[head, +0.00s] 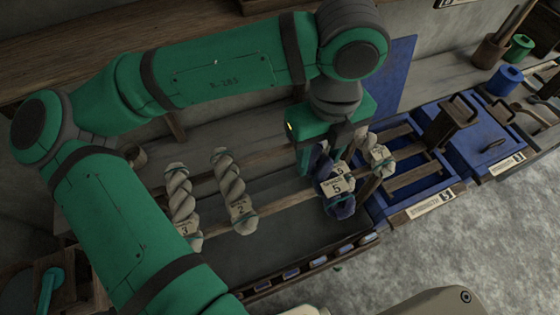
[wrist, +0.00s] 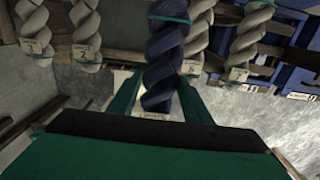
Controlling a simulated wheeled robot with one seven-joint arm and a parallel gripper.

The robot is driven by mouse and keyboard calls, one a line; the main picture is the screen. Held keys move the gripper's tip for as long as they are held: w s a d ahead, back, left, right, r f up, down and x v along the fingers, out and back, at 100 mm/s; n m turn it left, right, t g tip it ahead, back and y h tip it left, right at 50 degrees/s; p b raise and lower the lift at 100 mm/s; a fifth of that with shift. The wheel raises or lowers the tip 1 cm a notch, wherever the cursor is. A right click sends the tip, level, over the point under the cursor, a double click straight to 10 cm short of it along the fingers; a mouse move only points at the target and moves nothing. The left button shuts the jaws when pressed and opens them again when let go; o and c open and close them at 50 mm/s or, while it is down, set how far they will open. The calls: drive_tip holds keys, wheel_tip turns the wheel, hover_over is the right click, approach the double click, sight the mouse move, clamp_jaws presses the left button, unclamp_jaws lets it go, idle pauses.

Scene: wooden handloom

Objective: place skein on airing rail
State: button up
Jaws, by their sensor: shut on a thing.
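My gripper (head: 325,158) is shut on a dark blue twisted skein (head: 345,207), which stands out among the pale ones. In the wrist view the blue skein (wrist: 162,65) runs between the two green fingers (wrist: 157,95). The airing rail is a pair of wooden bars (head: 285,202) over a dark grey bed. The blue skein is at the bars' right part, near a tag reading 5 (head: 337,187). My gripper covers part of it, and I cannot tell whether it touches the bars.
Pale skeins tagged 3 (head: 182,200) and 2 (head: 230,185) lie across the bars to the left, with free bar between them and my gripper. Another pale skein (head: 376,152) is close on the right. Blue boxes (head: 478,140) stand farther right.

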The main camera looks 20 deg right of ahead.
drive_tip(key=w+a+f, duration=0.1)
drive_tip(key=w+a, duration=0.1)
drive_tip(key=w, duration=0.1)
drive_tip(key=shift+a+f, duration=0.3)
drive_tip(key=shift+f, duration=0.05)
drive_tip(key=w+a+f, duration=0.2)
drive_tip(key=w+f, duration=0.1)
drive_tip(key=f, duration=0.6)
drive_tip(key=shift+w+a, duration=0.3)
drive_tip(key=shift+a, duration=0.1)
drive_tip(key=o, duration=1.2)
drive_tip(key=shift+d+f, duration=0.1)
drive_tip(key=shift+c, duration=0.2)
wheel_tip(320, 180, up, 12)
drive_tip(key=shift+r, duration=0.2)
